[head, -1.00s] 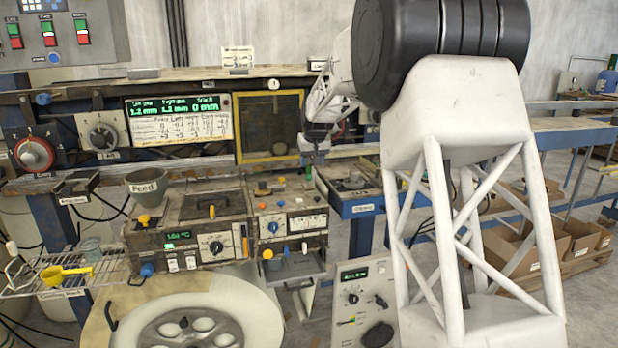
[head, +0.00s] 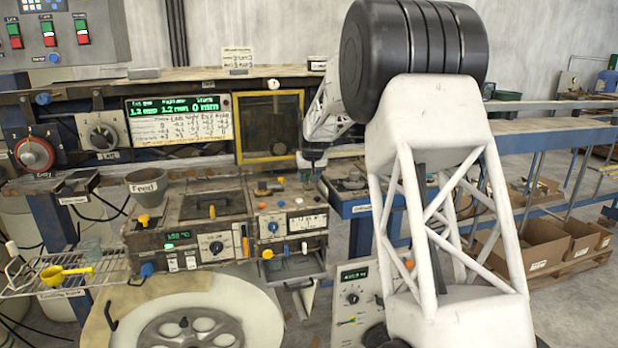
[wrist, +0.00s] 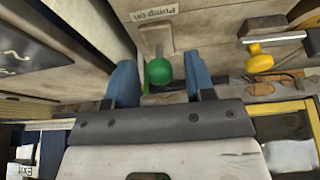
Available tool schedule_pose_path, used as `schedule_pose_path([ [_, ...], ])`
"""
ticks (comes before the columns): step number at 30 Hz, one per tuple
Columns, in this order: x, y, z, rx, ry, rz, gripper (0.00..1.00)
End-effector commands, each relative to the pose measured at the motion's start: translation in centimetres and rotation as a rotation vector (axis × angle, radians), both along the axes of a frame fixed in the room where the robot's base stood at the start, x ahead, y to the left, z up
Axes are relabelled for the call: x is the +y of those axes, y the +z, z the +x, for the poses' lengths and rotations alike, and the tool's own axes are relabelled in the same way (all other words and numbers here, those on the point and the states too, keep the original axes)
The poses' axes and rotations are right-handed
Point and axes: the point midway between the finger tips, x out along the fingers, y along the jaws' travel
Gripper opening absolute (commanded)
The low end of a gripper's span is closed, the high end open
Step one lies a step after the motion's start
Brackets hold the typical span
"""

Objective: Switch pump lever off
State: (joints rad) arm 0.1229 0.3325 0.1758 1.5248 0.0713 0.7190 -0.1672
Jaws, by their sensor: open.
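The pump lever has a round green knob (wrist: 158,71) and shows in the wrist view below a label reading "Pump on" (wrist: 153,12). My gripper (wrist: 162,80) is open, with one blue finger on each side of the green knob. The knob sits between the fingers near their tips; I cannot tell whether either finger touches it. In the head view my gripper (head: 313,163) is small, at the right end of the machine's control panel, and the green knob is hard to make out there.
A yellow knob (wrist: 260,62) sits right of the lever in the wrist view. In the head view, a yellow-framed window (head: 269,126) stands behind the panel, and a blue-edged bench (head: 358,206) lies to the right. A feed cup (head: 148,186) stands on the left.

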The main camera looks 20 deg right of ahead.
Motion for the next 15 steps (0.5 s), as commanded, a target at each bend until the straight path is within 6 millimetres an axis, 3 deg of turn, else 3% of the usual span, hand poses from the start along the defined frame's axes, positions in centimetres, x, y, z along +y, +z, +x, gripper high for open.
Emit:
schedule_pose_path([
  [11, 0.00, -0.36, 0.14, 0.000, 0.000, 0.000, 0.49],
  [15, -0.01, -0.35, 0.14, 0.001, 0.000, 0.000, 0.28],
])
